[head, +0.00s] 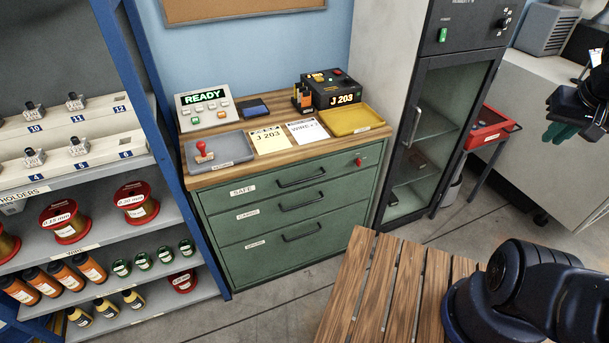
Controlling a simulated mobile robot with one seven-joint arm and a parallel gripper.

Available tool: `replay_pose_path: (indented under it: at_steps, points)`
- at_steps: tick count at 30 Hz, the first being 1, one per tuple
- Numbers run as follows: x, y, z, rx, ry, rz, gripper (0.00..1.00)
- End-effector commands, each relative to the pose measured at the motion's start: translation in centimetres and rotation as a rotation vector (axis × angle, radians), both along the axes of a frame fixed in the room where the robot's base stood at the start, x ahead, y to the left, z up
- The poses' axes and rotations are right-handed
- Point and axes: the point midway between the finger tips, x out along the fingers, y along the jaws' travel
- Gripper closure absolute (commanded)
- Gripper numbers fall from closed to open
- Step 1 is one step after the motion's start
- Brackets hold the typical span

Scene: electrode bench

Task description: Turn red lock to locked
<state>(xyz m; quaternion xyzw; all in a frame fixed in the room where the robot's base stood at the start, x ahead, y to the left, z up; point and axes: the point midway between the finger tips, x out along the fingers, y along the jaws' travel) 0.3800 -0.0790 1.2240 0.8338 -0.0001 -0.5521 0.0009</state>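The red lock (358,162) is a small red knob at the upper right of the green drawer cabinet (330,236), on the front of the top drawer labelled SAFE (242,190). Its turn position is too small to tell. The top drawer looks shut. My gripper (567,122) is at the far right edge of the head view, well away from the lock. My dark arm shows at the lower right.
A wooden slatted surface (385,290) stands in front of the cabinet. Shelves with spools and bottles (72,240) are at left. A tall cabinet with a glass door (425,140) stands right of the drawers. Grey floor (285,290) is clear between them.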

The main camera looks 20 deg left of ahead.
Motion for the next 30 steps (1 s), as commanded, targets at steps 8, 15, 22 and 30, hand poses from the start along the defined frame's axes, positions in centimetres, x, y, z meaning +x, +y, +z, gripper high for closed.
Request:
replay_pose_path:
  at_steps: [8,15,22,30]
  points:
    - [4.0,0.4,-1.2,-0.040,-0.034,0.049,0.69]
    - [10.5,1.7,-3.6,-0.103,-0.105,0.150,0.69]
    - [16.1,3.5,-6.6,-0.145,-0.175,0.259,0.69]
    - [21.7,6.5,-10.8,-0.169,-0.262,0.395,0.69]
